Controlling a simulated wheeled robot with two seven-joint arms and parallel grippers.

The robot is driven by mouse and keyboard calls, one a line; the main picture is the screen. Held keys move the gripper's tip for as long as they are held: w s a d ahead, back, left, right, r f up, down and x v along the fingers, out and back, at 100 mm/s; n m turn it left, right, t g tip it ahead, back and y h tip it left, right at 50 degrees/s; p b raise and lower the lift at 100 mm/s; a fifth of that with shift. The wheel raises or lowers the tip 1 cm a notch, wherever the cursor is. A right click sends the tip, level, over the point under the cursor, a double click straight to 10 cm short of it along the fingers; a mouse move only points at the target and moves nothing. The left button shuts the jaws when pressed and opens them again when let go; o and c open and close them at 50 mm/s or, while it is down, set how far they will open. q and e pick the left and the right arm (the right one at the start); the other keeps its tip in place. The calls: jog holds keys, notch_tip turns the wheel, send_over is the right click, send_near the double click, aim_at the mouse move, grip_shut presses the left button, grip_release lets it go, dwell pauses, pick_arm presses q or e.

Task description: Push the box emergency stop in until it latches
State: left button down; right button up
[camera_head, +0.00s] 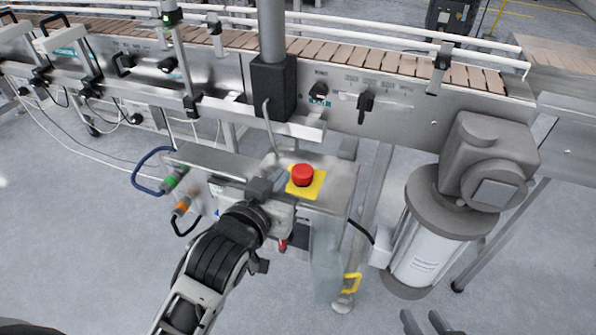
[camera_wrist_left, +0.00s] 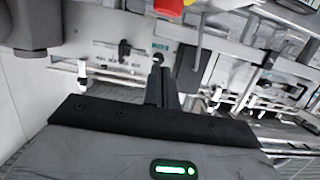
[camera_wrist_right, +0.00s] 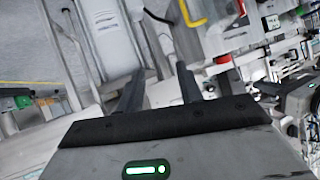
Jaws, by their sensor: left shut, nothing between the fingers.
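The box emergency stop is a red mushroom button (camera_head: 302,175) on a yellow plate (camera_head: 305,190), on top of a grey metal box (camera_head: 338,190) below the conveyor. My left gripper (camera_head: 264,187) is shut and empty, just left of the yellow plate. A gap to the button seems to remain. In the left wrist view the closed fingers (camera_wrist_left: 161,86) point up the picture, and the red button (camera_wrist_left: 169,8) is cut off at the top edge. My right gripper (camera_head: 427,322) is open and empty at the bottom edge; its fingers (camera_wrist_right: 158,88) stand apart in the right wrist view.
The conveyor (camera_head: 400,95) with its control knobs runs behind the box. A black post clamp (camera_head: 273,87) stands just behind the button. A motor with a steel cylinder (camera_head: 432,240) is to the right. Green and orange connectors (camera_head: 172,180) with cables stick out left of the box.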

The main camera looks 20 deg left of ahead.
aim_at(298, 189)
pick_arm(q)
jog(key=shift+w, duration=0.1)
